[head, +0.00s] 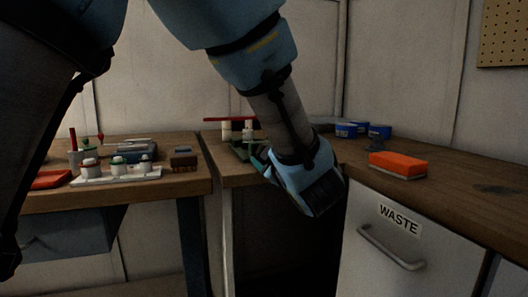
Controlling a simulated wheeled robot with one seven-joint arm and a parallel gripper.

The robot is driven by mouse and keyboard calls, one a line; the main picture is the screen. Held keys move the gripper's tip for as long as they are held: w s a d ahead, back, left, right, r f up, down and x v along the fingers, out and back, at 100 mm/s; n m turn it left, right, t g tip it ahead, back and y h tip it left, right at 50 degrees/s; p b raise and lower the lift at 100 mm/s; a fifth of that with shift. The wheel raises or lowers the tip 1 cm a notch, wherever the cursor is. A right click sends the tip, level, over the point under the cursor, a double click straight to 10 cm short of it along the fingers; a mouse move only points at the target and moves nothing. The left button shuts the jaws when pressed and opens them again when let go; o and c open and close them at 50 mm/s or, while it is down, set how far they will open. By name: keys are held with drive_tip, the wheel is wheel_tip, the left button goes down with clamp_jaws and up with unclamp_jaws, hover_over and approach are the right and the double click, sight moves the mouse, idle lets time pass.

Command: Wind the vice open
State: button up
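A dark green object (241,152), which looks like the vice, sits on the wooden bench behind my wrist. Much of it is hidden by my arm, and I cannot make out its handle or its jaw gap. My gripper (262,160) is at the end of the blue and grey arm and points toward the green object. Its fingertips are mostly hidden and dark, so I cannot tell if they touch the vice or how far apart they are.
An orange block (397,164) and blue tins (379,131) stand on the right bench. White bottles (227,131) stand near a red bar (229,119). A white tray (116,174) with capped pots is on the left bench. A WASTE drawer (405,240) is below.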

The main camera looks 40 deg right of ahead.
drive_tip(key=shift+o, duration=1.3)
drive_tip(key=shift+s+d+f, duration=0.35)
drive_tip(key=shift+s+f, duration=0.05)
drive_tip(key=shift+f, duration=0.05)
drive_tip(key=shift+w+r, duration=0.1)
drive_tip(key=shift+r, duration=0.1)
drive_tip(key=shift+s+a+f, duration=0.15)
drive_tip(key=shift+s, duration=0.2)
drive_tip(key=shift+v, duration=0.9)
drive_tip(key=v, duration=0.9)
drive_tip(key=shift+a+r+b, duration=0.35)
drive_tip(key=shift+r+b, duration=0.05)
drive_tip(key=shift+r, duration=0.05)
drive_tip(key=shift+s, duration=0.1)
drive_tip(key=v, duration=1)
drive_tip(key=shift+s+b, duration=0.35)
drive_tip(key=shift+a, duration=0.1)
